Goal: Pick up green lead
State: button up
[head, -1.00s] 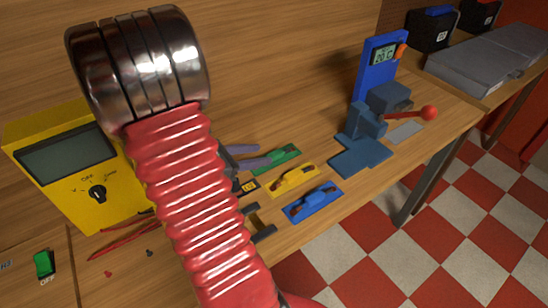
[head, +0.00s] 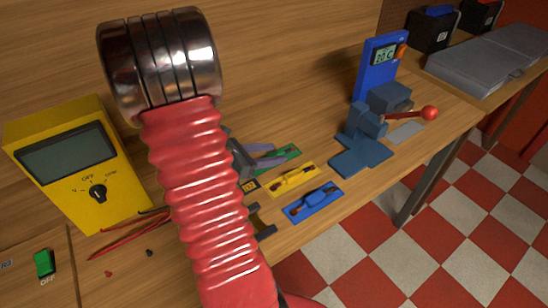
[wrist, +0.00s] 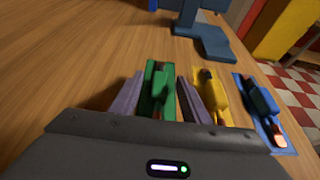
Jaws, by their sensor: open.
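The green lead (wrist: 157,85) lies on its green plate on the bench. In the wrist view it sits between the two purple fingers of my gripper (wrist: 159,79), which stand apart on either side of it. A gap shows on the left; the right finger is close, and I cannot tell whether it touches. In the head view the green lead (head: 289,153) is partly hidden behind the fingers. The yellow lead (wrist: 212,95) is just right of my gripper, and the blue lead (wrist: 260,100) is farther right, each on its own plate.
A yellow multimeter (head: 75,165) with red and black wires stands left of my arm. A blue stand with a display (head: 378,65) and a red-knobbed lever (head: 428,113) is beyond the leads.

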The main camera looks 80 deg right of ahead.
jog(key=shift+c, duration=0.2)
grip_shut()
dwell(0.5)
